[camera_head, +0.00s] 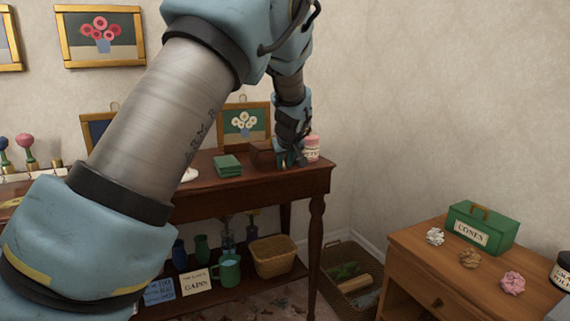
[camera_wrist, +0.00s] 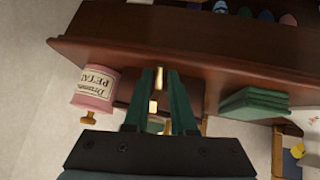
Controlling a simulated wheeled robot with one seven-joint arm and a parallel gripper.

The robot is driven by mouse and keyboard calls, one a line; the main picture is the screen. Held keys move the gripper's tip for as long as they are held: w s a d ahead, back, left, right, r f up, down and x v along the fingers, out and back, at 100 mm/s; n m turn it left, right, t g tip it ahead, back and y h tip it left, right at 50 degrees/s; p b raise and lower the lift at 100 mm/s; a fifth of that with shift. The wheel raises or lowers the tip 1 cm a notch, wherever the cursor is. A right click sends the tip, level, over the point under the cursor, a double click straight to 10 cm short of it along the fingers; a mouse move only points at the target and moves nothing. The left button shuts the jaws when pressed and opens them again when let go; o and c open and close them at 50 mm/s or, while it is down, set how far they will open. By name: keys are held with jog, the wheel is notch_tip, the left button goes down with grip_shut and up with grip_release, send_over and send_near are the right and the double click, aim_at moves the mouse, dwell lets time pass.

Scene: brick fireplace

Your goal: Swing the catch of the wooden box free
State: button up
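The wooden box (camera_head: 262,153) is a small dark brown box on the right end of the dark table, partly hidden by my gripper (camera_head: 291,160) in the head view. In the wrist view, my gripper's two green fingers (camera_wrist: 161,75) point at the box, with a narrow gap between them. A small upright brass catch (camera_wrist: 158,79) shows between the fingertips. I cannot tell whether either finger touches it. A second small brass piece (camera_wrist: 153,106) shows farther down between the fingers. The box's outline blends with the dark wood in the wrist view.
A pink labelled tin (camera_wrist: 95,88) stands close beside my gripper. Green books (camera_head: 227,166) lie on the table on the box's other side. A flower picture (camera_head: 246,121) hangs or stands behind. A side table (camera_head: 410,257) with a green box (camera_head: 482,225) is at right.

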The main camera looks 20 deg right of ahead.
jog(key=shift+o, duration=1.4)
jog(key=shift+s, duration=0.1)
jog(key=v, duration=1)
jog(key=shift+s+r, duration=0.2)
jog(key=shift+a, duration=0.15)
